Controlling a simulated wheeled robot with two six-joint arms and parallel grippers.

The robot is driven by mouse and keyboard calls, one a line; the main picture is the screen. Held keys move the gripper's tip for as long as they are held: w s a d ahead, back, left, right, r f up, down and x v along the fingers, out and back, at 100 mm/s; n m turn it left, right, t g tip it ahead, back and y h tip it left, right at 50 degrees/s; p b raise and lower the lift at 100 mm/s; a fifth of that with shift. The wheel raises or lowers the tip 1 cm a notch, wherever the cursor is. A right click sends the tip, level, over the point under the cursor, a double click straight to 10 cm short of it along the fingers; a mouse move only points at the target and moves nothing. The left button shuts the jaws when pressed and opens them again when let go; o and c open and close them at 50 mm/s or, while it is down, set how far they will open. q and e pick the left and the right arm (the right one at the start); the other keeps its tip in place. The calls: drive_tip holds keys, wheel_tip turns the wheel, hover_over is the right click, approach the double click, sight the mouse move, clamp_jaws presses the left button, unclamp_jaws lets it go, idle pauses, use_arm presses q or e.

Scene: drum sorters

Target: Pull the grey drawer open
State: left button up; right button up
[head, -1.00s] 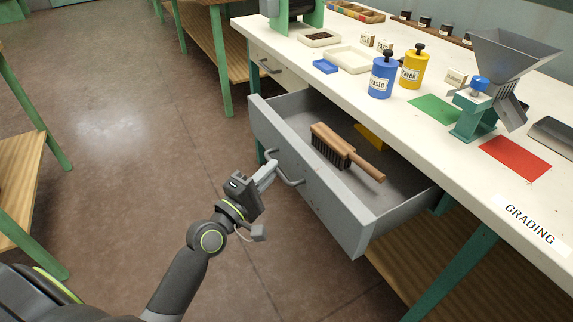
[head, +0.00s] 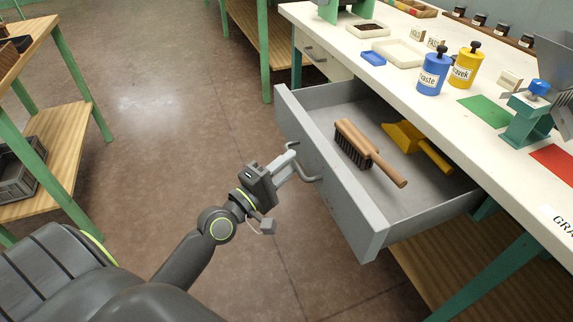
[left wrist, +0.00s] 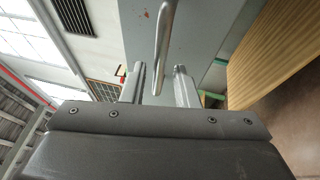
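The grey drawer (head: 335,190) is pulled well out from under the white bench. It holds a wooden brush (head: 368,152) with dark bristles and a yellow dustpan (head: 408,138). Its grey bar handle (head: 305,176) is on the front face. My left gripper (head: 284,167) is at the handle's far end. In the left wrist view the handle bar (left wrist: 163,45) runs between the two spread fingers (left wrist: 161,88), with gaps visible on both sides. My right gripper is not in view.
The white bench top (head: 440,112) carries a blue canister (head: 432,75), a yellow canister (head: 465,66), trays and a hopper device. A cream drawer (head: 325,60) beyond is shut. A wooden shelf rack (head: 65,150) stands at the left. The floor between is clear.

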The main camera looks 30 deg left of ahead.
use_arm(q)
drive_tip(key=shift+o, duration=0.2)
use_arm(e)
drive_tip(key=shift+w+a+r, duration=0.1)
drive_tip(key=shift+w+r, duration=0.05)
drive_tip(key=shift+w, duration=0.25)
